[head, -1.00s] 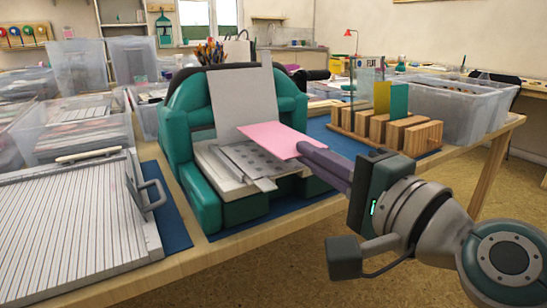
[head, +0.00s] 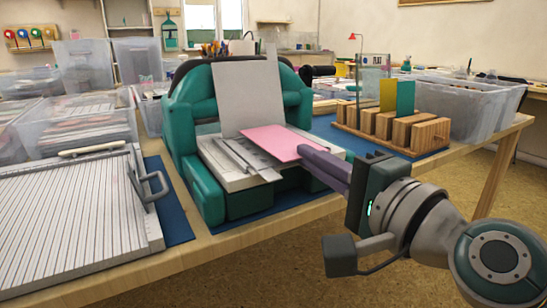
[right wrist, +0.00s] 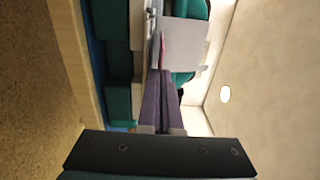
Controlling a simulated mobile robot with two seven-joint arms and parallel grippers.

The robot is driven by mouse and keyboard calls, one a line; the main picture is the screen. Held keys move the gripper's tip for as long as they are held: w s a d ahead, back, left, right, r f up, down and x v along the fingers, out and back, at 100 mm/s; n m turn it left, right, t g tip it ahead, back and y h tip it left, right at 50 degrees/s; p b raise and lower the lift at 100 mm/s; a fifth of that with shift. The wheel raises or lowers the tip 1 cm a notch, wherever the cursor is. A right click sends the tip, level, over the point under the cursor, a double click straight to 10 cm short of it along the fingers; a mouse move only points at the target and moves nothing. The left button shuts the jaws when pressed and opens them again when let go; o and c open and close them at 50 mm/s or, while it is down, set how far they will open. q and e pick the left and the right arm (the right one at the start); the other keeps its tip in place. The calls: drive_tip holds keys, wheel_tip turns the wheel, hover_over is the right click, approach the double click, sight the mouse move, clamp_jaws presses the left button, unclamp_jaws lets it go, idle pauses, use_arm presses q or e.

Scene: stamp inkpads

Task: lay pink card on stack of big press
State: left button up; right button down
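The pink card (head: 283,143) lies flat over the stack on the bed of the big teal press (head: 188,110). The right gripper (head: 305,152) has its purple fingers at the card's right edge, shut on it. In the right wrist view the fingers (right wrist: 160,88) are close together with a thin pink edge at their tips. I cannot tell whether the card touches the stack. A light grey sheet (head: 250,98) stands upright behind the card. My left gripper is not in view.
A wooden rack (head: 390,133) with yellow and green cards stands to the right. A ribbed grey board with a handle (head: 75,222) lies at the left. Clear plastic bins (head: 455,105) stand behind. The table's front edge is clear.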

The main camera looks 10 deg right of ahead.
drive_tip(key=shift+f, duration=0.4)
drive_tip(key=shift+f+b, duration=0.4)
drive_tip(key=shift+b, duration=0.2)
idle(0.3)
drive_tip(key=c, duration=1)
unclamp_jaws()
drive_tip(key=shift+p+v, duration=0.35)
drive_tip(key=shift+v, duration=2.1)
